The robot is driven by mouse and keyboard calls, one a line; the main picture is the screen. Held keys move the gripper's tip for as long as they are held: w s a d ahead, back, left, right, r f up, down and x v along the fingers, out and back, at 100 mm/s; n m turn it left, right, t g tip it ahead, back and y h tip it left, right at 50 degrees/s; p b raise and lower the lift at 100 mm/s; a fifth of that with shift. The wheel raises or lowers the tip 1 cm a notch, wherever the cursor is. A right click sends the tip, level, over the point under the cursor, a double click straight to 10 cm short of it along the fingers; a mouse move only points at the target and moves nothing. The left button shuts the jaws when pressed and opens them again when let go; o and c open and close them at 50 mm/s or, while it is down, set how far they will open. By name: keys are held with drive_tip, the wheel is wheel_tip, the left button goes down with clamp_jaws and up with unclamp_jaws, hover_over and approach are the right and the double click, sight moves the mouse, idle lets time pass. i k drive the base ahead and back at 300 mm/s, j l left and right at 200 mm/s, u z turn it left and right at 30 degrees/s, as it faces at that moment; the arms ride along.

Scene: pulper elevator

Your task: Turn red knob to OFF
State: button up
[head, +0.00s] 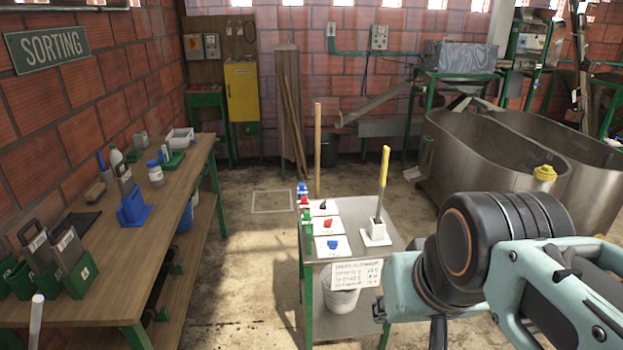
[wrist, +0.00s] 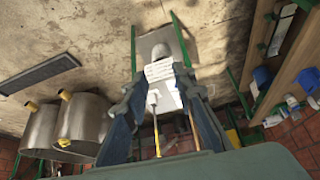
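A small red knob (head: 329,223) sits on a white plate on top of a small green-legged stand (head: 345,258) in the head view. A black knob (head: 323,206) and a blue knob (head: 332,244) sit on similar white plates behind and in front of it. The red knob's pointing direction is too small to read. In the wrist view, my gripper (wrist: 158,84) has its two dark fingers spread apart with nothing held between them. The stand's hanging paper sign (wrist: 160,70) shows between the fingers, farther off. I cannot make out the red knob in the wrist view.
A yellow-handled tool stands in a white holder (head: 375,233) right of the knobs. A wooden pole (head: 318,150) rises behind the stand. A long wooden workbench (head: 100,262) runs along the left; metal tanks (head: 470,165) stand at right. Floor between bench and stand looks clear.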

sight(327, 223)
drive_tip(key=i, duration=0.6)
drive_tip(key=i+l+u, duration=0.1)
drive_tip(key=i, duration=0.45)
